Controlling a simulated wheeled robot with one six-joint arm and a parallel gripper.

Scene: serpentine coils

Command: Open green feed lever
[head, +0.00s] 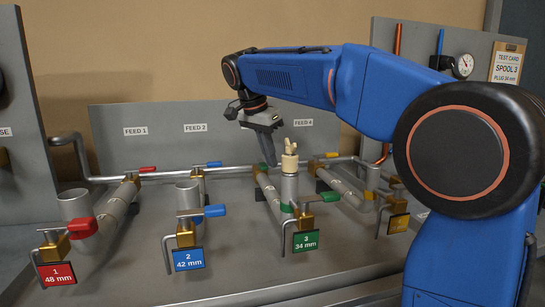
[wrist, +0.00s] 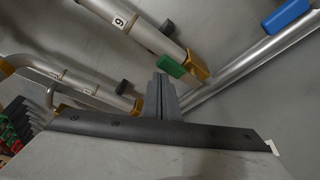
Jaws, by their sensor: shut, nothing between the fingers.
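The green feed lever (wrist: 170,66) shows in the wrist view on a brass valve (wrist: 199,66), where a branch pipe meets the long grey pipe. The lever lies roughly along the branch pipe. My gripper (wrist: 163,84) is shut and empty, its fingertips just beside the lever. I cannot tell whether they touch it. In the head view my gripper (head: 268,158) points down over the back pipe, between the FEED 2 and FEED 4 labels. The feed lever cannot be made out there.
A beige fitting (head: 290,155) stands on a grey cylinder just right of my gripper. The blue feed lever (head: 213,164) is to the left, the orange one (head: 332,155) to the right. Front valves include a green-handled one (head: 287,208) by the 3 / 34 mm tag (head: 305,240).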

